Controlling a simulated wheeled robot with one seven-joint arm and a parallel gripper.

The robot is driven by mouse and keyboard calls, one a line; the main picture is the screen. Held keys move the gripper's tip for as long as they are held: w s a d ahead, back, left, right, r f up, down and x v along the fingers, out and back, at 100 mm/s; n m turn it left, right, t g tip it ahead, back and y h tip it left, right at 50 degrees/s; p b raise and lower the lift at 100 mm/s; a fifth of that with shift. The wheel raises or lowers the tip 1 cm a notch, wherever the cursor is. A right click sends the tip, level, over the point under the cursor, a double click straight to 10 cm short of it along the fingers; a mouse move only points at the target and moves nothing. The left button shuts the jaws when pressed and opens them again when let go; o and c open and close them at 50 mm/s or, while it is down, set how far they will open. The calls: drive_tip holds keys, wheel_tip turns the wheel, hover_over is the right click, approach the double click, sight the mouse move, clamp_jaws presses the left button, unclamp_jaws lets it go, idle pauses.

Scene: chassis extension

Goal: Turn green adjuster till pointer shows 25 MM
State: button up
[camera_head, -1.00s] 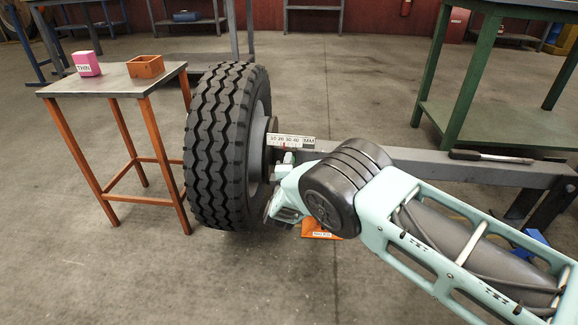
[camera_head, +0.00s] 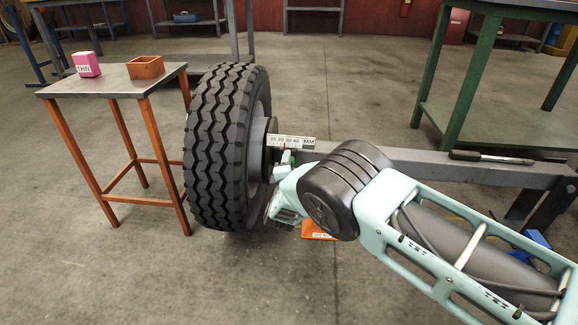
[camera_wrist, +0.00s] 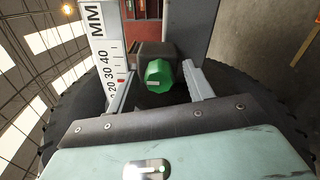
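The green adjuster (camera_wrist: 159,76) is a faceted knob on a dark block, seen in the wrist view. My gripper (camera_wrist: 158,72) is open, with one finger on each side of the knob and a visible gap on both sides. The white MM scale (camera_wrist: 103,50) stands left of the knob, with 20, 30 and 40 readable. The small red pointer (camera_wrist: 121,80) lies between 20 and 30, about midway.
A large black tyre (camera_head: 222,150) stands left of my gripper. A grey beam (camera_head: 430,162) runs right from the scale, with a dark bar tool (camera_head: 490,157) on it. A small table (camera_head: 115,80) holds a pink block and an orange box. An orange item (camera_head: 318,236) lies below my arm.

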drive_tip(key=s+p, duration=0.6)
drive_tip(key=s, duration=1.1)
drive_tip(key=shift+s+a+p, duration=0.2)
drive_tip(key=shift+a+p, duration=0.1)
drive_tip(key=shift+p, duration=0.05)
